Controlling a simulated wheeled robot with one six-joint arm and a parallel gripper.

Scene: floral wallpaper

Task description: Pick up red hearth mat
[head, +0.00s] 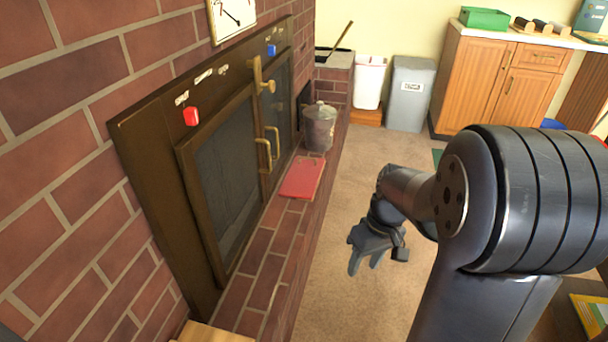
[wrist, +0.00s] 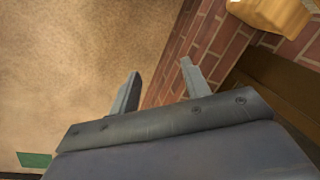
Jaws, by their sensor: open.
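The red hearth mat (head: 302,177) lies flat on the brick hearth ledge, in front of the fireplace doors and just this side of a metal bucket. My gripper (head: 367,265) hangs over the carpet to the right of the ledge, nearer to me than the mat and apart from it. In the wrist view, the two fingers of my gripper (wrist: 158,85) are spread with nothing between them. The mat does not show in the wrist view.
The metal bucket (head: 319,127) stands behind the mat. The fireplace door handles (head: 266,150) stick out over the ledge. A wooden object (head: 208,333) sits at the ledge's near end. White (head: 369,82) and grey (head: 410,93) bins stand behind. The carpet (head: 350,175) beside the ledge is clear.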

